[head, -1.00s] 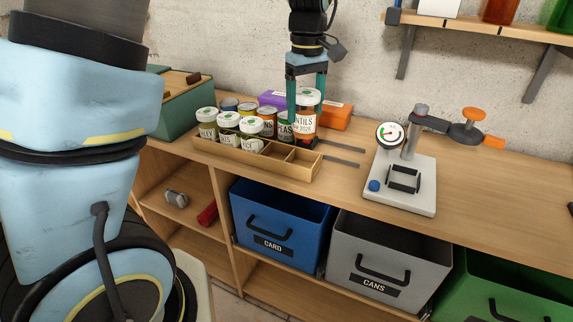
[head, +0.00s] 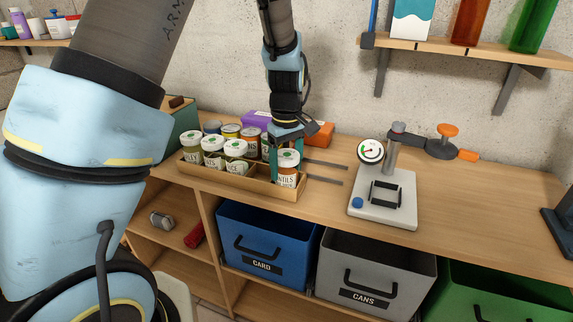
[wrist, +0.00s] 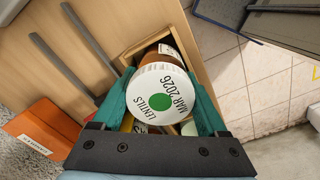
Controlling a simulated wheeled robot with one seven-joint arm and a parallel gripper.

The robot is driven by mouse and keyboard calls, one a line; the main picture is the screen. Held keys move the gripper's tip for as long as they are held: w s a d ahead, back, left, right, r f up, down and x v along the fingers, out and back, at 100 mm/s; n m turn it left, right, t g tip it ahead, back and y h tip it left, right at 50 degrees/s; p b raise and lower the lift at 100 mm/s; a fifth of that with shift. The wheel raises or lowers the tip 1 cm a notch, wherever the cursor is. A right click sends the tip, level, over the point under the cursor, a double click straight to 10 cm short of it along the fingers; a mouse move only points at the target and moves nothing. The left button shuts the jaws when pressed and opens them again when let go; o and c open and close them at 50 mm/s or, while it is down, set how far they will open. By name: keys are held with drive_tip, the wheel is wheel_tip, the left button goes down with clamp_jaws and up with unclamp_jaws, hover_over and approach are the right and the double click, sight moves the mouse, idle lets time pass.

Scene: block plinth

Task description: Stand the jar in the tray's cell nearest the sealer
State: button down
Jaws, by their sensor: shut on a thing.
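The jar (head: 286,171), with a white lid, a green dot and a lentils label, is upright at the right end of the wooden tray (head: 237,183). That end is the one nearest the sealer (head: 385,196). My gripper (head: 287,166) is shut on the jar, with a teal finger on either side of it. The jar's base is hidden behind the tray's front wall, and I cannot tell whether it touches the cell floor. In the wrist view, the jar's lid (wrist: 160,92) fills the space between the fingers, with the tray rim (wrist: 190,32) beyond.
Several white-lidded jars (head: 212,150) fill the tray's left part. Cans, a purple box (head: 256,119) and an orange box (head: 319,133) stand behind. Two grey strips (head: 325,166) lie on the bench between tray and sealer. Bins are below the front edge.

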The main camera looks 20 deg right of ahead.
drive_tip(key=shift+f, duration=0.2)
unclamp_jaws()
drive_tip(key=shift+r, duration=0.2)
wheel_tip(320, 180, up, 12)
drive_tip(key=shift+b, duration=0.95)
drive_tip(key=w+a+f+m, duration=0.1)
drive_tip(key=w+a+f, duration=0.15)
drive_tip(key=a, duration=1.15)
drive_tip(key=s+a+f+m, duration=0.1)
drive_tip(key=s+a+f, duration=0.1)
drive_tip(key=a, duration=0.6)
drive_tip(key=s+a+f+m+t, duration=0.1)
drive_tip(key=s+a, duration=0.3)
drive_tip(key=a, duration=0.4)
drive_tip(key=shift+s+f+m+t, duration=0.3)
drive_tip(key=shift+s+f+m, duration=0.1)
drive_tip(key=shift+f, duration=0.1)
